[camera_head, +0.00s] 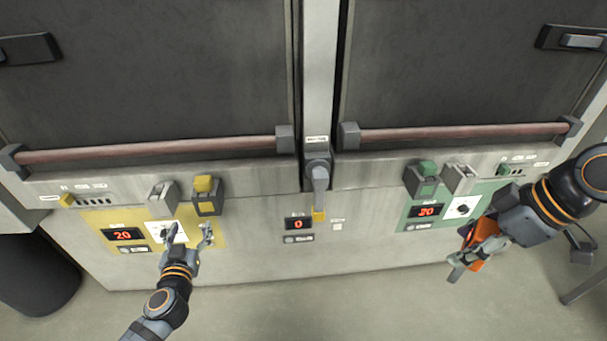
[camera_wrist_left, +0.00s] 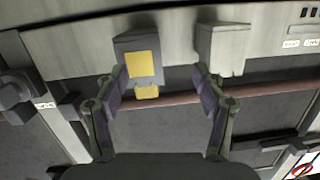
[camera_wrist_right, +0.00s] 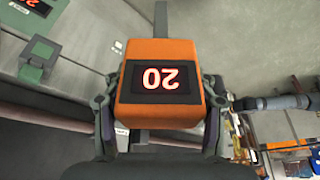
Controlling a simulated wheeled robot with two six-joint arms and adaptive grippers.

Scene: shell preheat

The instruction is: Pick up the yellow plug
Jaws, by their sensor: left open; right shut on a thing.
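The yellow plug (camera_head: 203,184) sits in a dark grey socket block (camera_head: 208,203) at the top right of the yellow panel (camera_head: 93,218). In the left wrist view the plug (camera_wrist_left: 143,67) shows beyond the fingertips, nearer the left finger. My left gripper (camera_head: 188,232) is open and empty, in front of the yellow panel and below the plug in the head view. My right gripper (camera_head: 464,254) is shut on an orange device (camera_wrist_right: 160,115) whose display reads 20. It holds this in front of the green panel at the right.
An empty-looking grey block (camera_head: 162,198) stands just left of the plug's socket. A grey lever (camera_head: 319,178) with a yellow tip hangs at the centre. A green plug (camera_head: 427,168) sits at the right. Reddish bars (camera_head: 160,150) cross the dark doors above.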

